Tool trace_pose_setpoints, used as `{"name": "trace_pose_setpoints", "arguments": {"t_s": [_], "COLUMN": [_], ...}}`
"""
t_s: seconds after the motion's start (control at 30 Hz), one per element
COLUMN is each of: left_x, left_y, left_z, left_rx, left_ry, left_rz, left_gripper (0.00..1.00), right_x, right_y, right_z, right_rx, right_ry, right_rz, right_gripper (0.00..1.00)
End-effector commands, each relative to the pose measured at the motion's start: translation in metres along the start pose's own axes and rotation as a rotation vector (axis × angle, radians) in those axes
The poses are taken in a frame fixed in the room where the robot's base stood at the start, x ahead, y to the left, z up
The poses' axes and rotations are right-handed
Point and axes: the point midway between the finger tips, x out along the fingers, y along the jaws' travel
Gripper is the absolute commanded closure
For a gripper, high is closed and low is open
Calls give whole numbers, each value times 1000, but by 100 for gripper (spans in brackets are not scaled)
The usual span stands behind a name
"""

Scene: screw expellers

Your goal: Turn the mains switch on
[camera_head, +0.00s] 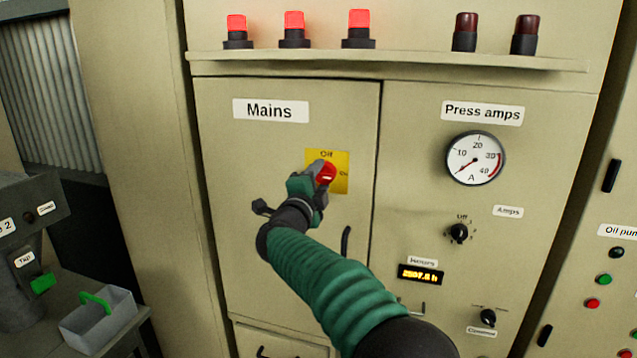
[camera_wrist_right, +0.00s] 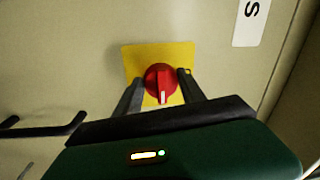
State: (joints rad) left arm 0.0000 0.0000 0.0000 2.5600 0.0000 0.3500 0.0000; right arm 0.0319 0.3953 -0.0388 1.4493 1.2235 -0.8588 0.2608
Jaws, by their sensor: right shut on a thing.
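The mains switch is a red rotary knob (camera_head: 326,174) on a yellow plate (camera_head: 341,186), below the "Mains" label (camera_head: 270,111) on the beige cabinet door. The plate reads "Off" above the knob and "On" to its right. My right gripper (camera_head: 318,181) is at the knob and partly covers the plate. In the right wrist view the two dark fingers (camera_wrist_right: 161,88) are shut on the red knob (camera_wrist_right: 161,78), one on each side. The knob's white mark points down there, about a quarter turn from "Off", toward the "On" side. My left gripper is out of view.
Three red lamps (camera_head: 294,28) are lit on the shelf above; two dark lamps (camera_head: 466,32) stand to their right. A press amps gauge (camera_head: 475,158) reads near zero. A black door handle (camera_head: 346,243) is below the switch. A grey caddy (camera_head: 98,322) stands lower left.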

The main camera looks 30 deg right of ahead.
Motion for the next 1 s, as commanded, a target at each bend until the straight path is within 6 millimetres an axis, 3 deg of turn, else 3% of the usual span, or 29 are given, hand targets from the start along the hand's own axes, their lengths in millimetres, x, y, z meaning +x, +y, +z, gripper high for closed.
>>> {"name": "trace_pose_setpoints", "arguments": {"t_s": [0.33,0.37,0.5,0.83,1.0], "left_x": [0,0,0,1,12], "left_y": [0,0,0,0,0], "left_z": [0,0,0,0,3], "left_rx": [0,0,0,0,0], "left_ry": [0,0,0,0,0], "left_rz": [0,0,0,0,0], "left_gripper": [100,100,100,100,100], "right_x": [1,1,1,-2,-28], "right_y": [4,4,2,1,3], "right_z": [-2,-2,-2,-2,-1], "right_rx": [5,5,4,3,5], "right_ry": [5,5,5,3,1], "right_rz": [7,6,4,1,0], "right_gripper": [100,50,32,31,31]}}
